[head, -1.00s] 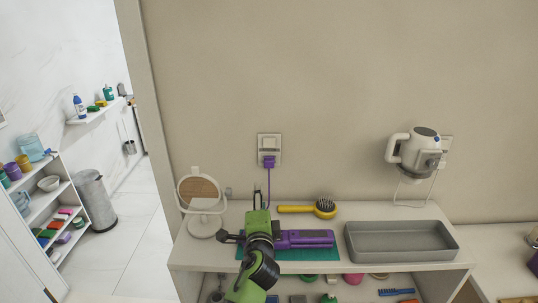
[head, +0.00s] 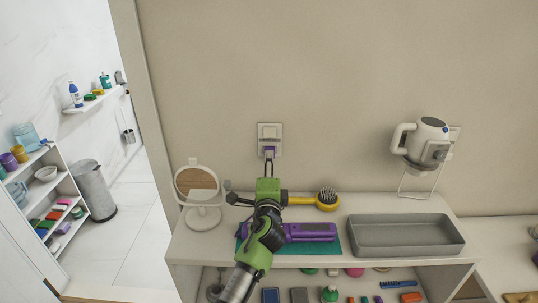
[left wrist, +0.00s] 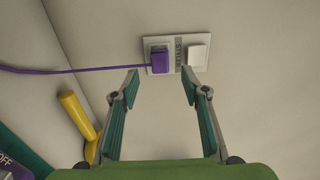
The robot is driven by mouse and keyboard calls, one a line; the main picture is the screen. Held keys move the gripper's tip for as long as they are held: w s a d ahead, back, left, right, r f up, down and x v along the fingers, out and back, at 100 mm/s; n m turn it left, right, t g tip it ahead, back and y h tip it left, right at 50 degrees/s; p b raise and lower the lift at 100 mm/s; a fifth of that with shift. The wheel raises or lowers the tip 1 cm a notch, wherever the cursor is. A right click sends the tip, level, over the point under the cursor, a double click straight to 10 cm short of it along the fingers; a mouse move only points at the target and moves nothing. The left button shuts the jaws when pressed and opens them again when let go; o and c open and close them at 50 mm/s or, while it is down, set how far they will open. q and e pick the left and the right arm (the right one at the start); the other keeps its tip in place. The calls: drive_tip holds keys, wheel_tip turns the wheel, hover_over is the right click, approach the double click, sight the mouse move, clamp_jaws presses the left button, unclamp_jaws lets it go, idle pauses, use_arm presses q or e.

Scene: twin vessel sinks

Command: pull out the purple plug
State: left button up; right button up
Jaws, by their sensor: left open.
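The purple plug (head: 269,150) sits in the lower part of a white wall socket plate (head: 270,131). In the left wrist view the plug (left wrist: 160,61) is a purple block, its purple cord running off to the left. My left gripper (head: 269,166) is just below the plug in the head view. In the left wrist view its open fingers (left wrist: 160,84) are empty, and the plug shows beyond the tips, within the gap. The purple hair straightener (head: 310,232) lies on a teal mat (head: 312,248), partly hidden by my arm. My right gripper is not in view.
A round mirror (head: 197,187) stands on the counter at the left. A yellow brush (head: 327,200) lies behind the straightener, and a grey tray (head: 406,252) sits at right. A white hair dryer (head: 424,143) hangs on the wall. The wall around the socket is clear.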

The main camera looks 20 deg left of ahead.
use_arm(q)
drive_tip(key=shift+b+x, duration=1.3)
drive_tip(key=shift+x, duration=1.95)
clamp_jaws()
drive_tip(key=shift+s+f, duration=0.1)
